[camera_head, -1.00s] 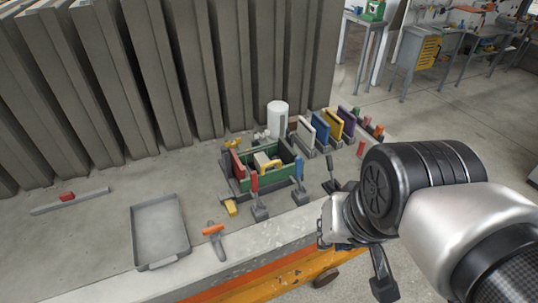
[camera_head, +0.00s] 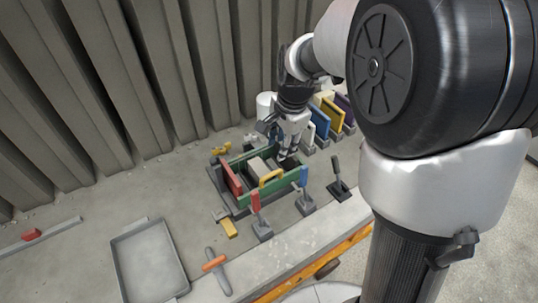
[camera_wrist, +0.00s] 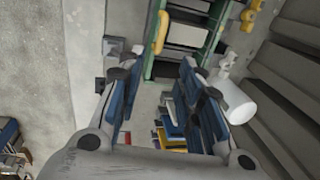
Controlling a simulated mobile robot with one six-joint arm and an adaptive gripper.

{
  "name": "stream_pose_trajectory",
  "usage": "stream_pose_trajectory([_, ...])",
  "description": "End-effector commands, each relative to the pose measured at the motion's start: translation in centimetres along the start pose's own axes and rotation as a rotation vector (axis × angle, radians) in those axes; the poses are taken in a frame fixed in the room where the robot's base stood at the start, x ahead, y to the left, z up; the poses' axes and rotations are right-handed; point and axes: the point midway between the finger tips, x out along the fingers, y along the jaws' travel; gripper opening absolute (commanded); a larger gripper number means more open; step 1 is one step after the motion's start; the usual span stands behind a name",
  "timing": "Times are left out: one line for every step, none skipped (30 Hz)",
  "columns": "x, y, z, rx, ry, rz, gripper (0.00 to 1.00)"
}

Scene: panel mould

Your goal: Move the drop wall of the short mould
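The short mould is an open box with green long walls (camera_head: 286,187) and a red end wall (camera_head: 230,178) at its left. A pale grey block (camera_head: 258,167) lies inside it, and a yellow handle (camera_head: 271,178) stands by the front wall. In the wrist view, green walls (camera_wrist: 150,62) and the yellow handle (camera_wrist: 161,32) show at the top. My gripper (camera_head: 286,156) points down at the mould's right end. In the wrist view my gripper (camera_wrist: 157,70) is open, its fingers wide apart with nothing between them. I cannot tell which part is the drop wall.
Blue (camera_head: 320,123) and yellow (camera_head: 334,117) panels stand in a rack right of the mould. A white cylinder (camera_wrist: 236,103) is beside it. Red-handled (camera_head: 256,204), blue-handled (camera_head: 304,178) and black-handled (camera_head: 336,168) clamps line the front. A grey tray (camera_head: 118,247) lies left.

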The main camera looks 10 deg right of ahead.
Motion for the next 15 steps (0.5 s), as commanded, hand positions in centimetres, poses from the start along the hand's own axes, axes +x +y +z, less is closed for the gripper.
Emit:
stream_pose_trajectory([1.5, 0.1, 0.1, -0.001, -0.002, 0.004, 0.33])
stream_pose_trajectory([2.2, 0.1, 0.1, -0.001, -0.002, 0.004, 0.33])
stream_pose_trajectory([3.1, 0.2, 0.1, -0.001, -0.002, 0.004, 0.33])
stream_pose_trajectory([3.8, 0.1, 0.1, -0.001, -0.002, 0.004, 0.33])
stream_pose_trajectory([4.4, 0.2, 0.1, -0.001, -0.002, 0.005, 0.33])
stream_pose_trajectory([5.3, 0.1, 0.1, -0.002, -0.001, 0.003, 0.33])
stream_pose_trajectory([6.0, 0.2, 0.1, -0.002, -0.002, 0.004, 0.33])
stream_pose_trajectory([6.7, 0.2, 0.1, -0.002, -0.002, 0.004, 0.33])
stream_pose_trajectory([7.5, 0.1, 0.1, -0.002, -0.001, 0.003, 0.33])
stream_pose_trajectory([8.2, 0.2, 0.1, -0.002, -0.002, 0.004, 0.33])
stream_pose_trajectory([8.8, 0.2, 0.1, -0.003, -0.001, 0.004, 0.33])
stream_pose_trajectory([9.6, 0.2, 0.1, -0.003, -0.001, 0.004, 0.33])
stream_pose_trajectory([10.2, 0.2, 0.1, -0.003, -0.001, 0.004, 0.33])
stream_pose_trajectory([10.8, 0.1, 0.1, -0.003, -0.001, 0.003, 0.33])
stream_pose_trajectory([11.5, 0.1, 0.1, -0.003, -0.001, 0.003, 0.33])
